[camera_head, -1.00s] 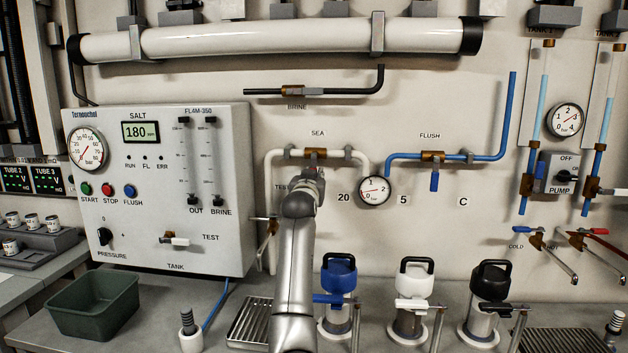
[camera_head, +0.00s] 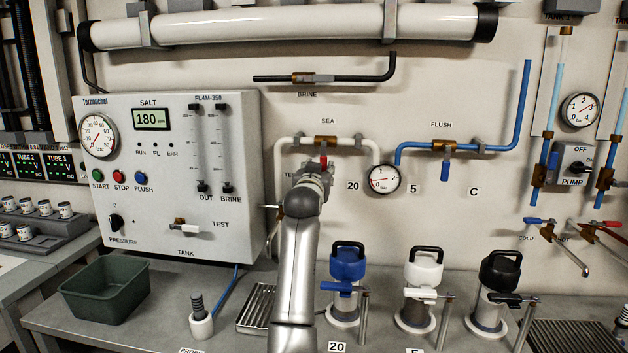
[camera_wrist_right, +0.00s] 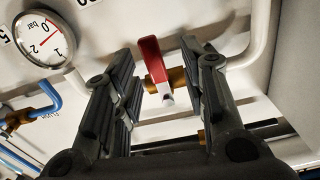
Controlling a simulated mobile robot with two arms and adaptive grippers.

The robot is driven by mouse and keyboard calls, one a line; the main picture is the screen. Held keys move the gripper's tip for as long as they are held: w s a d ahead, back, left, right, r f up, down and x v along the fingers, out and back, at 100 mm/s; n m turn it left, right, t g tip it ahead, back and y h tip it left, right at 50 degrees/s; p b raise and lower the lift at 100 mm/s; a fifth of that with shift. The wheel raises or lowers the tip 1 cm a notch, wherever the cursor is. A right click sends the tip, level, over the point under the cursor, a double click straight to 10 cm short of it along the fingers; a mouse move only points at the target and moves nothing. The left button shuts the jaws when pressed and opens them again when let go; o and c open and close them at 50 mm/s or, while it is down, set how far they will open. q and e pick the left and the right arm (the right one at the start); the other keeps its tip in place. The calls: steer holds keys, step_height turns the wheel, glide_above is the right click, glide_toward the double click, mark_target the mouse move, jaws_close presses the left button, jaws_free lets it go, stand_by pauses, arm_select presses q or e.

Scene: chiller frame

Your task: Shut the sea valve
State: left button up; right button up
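The sea valve (camera_head: 326,142) is a brass body in the white pipe under the SEA label, with a red handle (camera_head: 323,162) hanging down from it in the head view. My right gripper (camera_head: 314,176) is just below the handle and partly hides its lower end. In the right wrist view, the fingers of my right gripper (camera_wrist_right: 157,72) are spread apart, and the red handle (camera_wrist_right: 152,60) shows in the gap between them. Neither finger appears to touch it; its depth between them is hard to tell. My left gripper is not in view.
A round gauge (camera_head: 384,179) hangs right of the valve. The flush valve (camera_head: 443,146) with a blue handle is farther right. The salt control panel (camera_head: 240,150) stands close left of my right arm. Blue (camera_head: 348,263), white and black-topped sampling units stand on the counter.

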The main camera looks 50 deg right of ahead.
steer(key=v, duration=0.7)
steer(key=shift+a, duration=0.2)
stand_by(0.4)
